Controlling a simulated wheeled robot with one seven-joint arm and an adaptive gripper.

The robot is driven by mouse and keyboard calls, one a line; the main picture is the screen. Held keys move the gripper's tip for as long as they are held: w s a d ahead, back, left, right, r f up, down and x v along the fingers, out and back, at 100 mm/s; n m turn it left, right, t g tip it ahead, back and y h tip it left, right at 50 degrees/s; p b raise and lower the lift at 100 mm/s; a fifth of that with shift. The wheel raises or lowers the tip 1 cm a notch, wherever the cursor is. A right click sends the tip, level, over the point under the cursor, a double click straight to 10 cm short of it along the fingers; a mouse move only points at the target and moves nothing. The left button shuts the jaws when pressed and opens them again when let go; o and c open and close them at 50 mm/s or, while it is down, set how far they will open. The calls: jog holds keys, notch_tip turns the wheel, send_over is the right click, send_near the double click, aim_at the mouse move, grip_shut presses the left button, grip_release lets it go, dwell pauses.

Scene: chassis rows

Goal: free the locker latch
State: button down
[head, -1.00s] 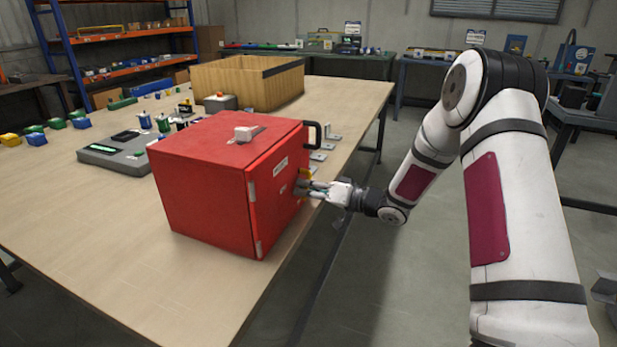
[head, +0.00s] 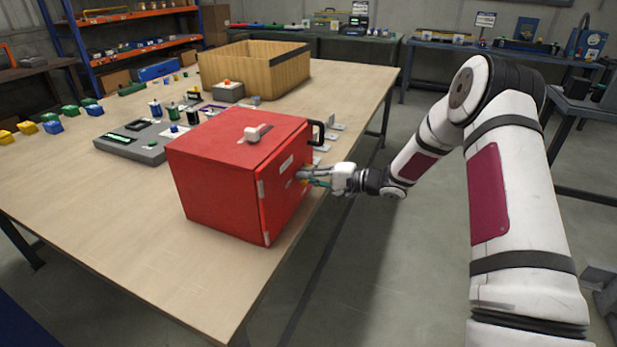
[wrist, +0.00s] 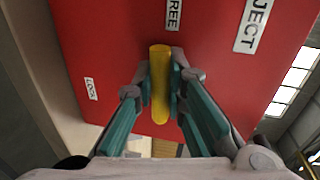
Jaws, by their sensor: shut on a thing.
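The red locker (head: 225,205) stands on the table, its door facing right toward my arm. In the wrist view the yellow latch handle (wrist: 160,58) lies against the red door (wrist: 115,40), its long side running up and down the picture. Its upper end points toward the label reading "FREE" (wrist: 173,14). A label that seems to read "LOCK" (wrist: 91,88) is off to the left. My gripper (head: 307,175) is at the door, its fingers shut on the latch handle from both sides. In the head view the fingers mostly hide the latch.
A grey device (head: 145,140) and a wooden bin (head: 240,72) stand on the table (head: 90,210). Open floor is right of the table edge.

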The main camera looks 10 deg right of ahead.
jog(key=shift+m, duration=0.3)
dwell(0.4)
jog(key=c, duration=1.9)
grip_release()
jog(key=shift+r, duration=0.1)
jog(key=v, duration=1.2)
jog(key=shift+w+r, duration=0.1)
